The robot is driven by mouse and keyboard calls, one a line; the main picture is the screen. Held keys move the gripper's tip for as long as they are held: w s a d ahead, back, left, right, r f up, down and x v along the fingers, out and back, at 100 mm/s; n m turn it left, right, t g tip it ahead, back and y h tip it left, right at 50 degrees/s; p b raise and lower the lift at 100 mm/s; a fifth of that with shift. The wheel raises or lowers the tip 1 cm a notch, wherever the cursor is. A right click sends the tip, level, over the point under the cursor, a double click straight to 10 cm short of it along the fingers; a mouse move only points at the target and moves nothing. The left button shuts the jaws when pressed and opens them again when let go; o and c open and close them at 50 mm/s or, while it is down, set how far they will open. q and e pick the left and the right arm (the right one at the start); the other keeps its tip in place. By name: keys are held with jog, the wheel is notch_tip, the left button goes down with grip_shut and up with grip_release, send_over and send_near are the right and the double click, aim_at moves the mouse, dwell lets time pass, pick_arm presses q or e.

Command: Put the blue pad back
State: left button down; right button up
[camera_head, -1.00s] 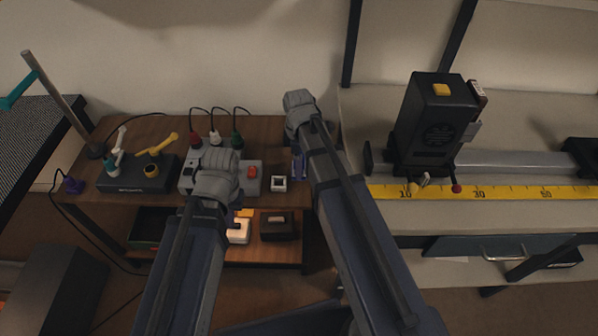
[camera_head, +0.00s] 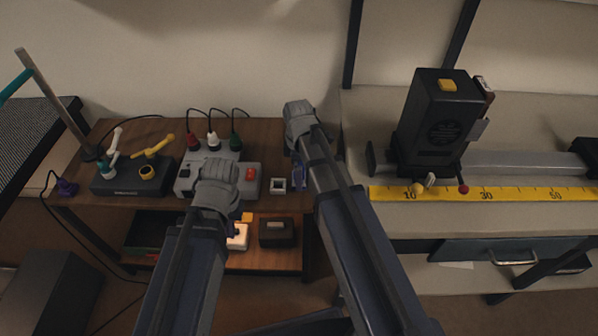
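A small blue piece (camera_head: 299,175) shows beside my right arm, at the right edge of the wooden table (camera_head: 262,140). I cannot tell whether it is the blue pad or a part of my gripper. My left arm rises from the bottom over the table's front edge, its rounded joint in front of the grey box. My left gripper (camera_head: 236,213) is mostly hidden by the arm, above the lower shelf. My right arm reaches up to the table's right side and its gripper's fingertips are hidden behind it. I cannot see anything held.
A grey box (camera_head: 250,182) with a red button, a white square piece (camera_head: 278,185) and a black box (camera_head: 128,185) stand on the table. A dark box (camera_head: 276,232) sits on the lower shelf. A bench with a yellow ruler (camera_head: 520,194) and a black device (camera_head: 437,125) stands right.

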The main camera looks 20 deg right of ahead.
jog(key=shift+r, duration=0.1)
notch_tip(320, 180, up, 12)
jog(key=p, duration=1.2)
jog(key=s+a+m+h, duration=0.1)
jog(key=s+a+m, duration=0.9)
jog(key=s, duration=0.4)
jog(key=shift+s+a+m, duration=0.15)
jog(key=shift+a+m, duration=0.05)
jog(key=shift+m, duration=0.3)
jog(key=shift+r, duration=0.2)
notch_tip(320, 180, up, 7)
jog(key=p, duration=0.7)
jog(key=shift+f, duration=0.15)
